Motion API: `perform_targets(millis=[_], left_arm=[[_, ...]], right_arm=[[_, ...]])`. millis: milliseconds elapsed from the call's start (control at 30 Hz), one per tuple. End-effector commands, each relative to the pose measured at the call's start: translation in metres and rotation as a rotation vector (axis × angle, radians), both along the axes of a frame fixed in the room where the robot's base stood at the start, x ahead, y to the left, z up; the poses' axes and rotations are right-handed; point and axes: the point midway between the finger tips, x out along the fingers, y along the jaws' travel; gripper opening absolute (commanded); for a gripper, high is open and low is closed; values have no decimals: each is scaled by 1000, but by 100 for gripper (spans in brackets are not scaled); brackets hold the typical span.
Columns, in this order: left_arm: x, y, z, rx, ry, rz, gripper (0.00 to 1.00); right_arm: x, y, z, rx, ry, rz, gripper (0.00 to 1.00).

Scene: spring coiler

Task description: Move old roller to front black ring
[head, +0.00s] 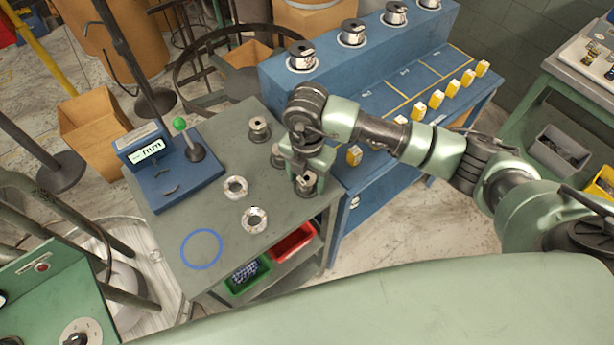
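My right gripper (306,168) points down at the right edge of the grey-green table (215,215). A grey metal roller (306,186) is directly below and between its fingers; the gripper hides its upper part, and I cannot tell if the fingers grip it. Another roller (258,129) stands farther back, and one (278,156) is partly hidden beside my gripper. Two worn, pale-topped rollers, one behind (235,187) and one in front (254,219), stand mid-table. A blue ring (201,249) is marked at the front left, empty. My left gripper is not in view.
A blue gauge with a display (150,152) and green-knobbed lever (181,125) occupies the table's back left. Green (246,275) and red (293,243) bins sit on the shelf below. A blue bench (395,110) with spools and yellow-white blocks stands behind right.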

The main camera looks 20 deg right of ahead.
Motion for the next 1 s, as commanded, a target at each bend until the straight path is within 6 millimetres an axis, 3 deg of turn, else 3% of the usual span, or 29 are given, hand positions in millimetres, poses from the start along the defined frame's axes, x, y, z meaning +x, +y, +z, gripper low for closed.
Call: perform_targets(millis=[267, 700, 1000], left_arm=[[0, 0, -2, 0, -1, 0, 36], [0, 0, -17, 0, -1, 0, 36], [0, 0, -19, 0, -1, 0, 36]], right_arm=[[2, 1, 17, 2, -5, 1, 60], [1, 0, 104, 1, -4, 1, 60], [0, 0, 123, 1, -1, 1, 60]])
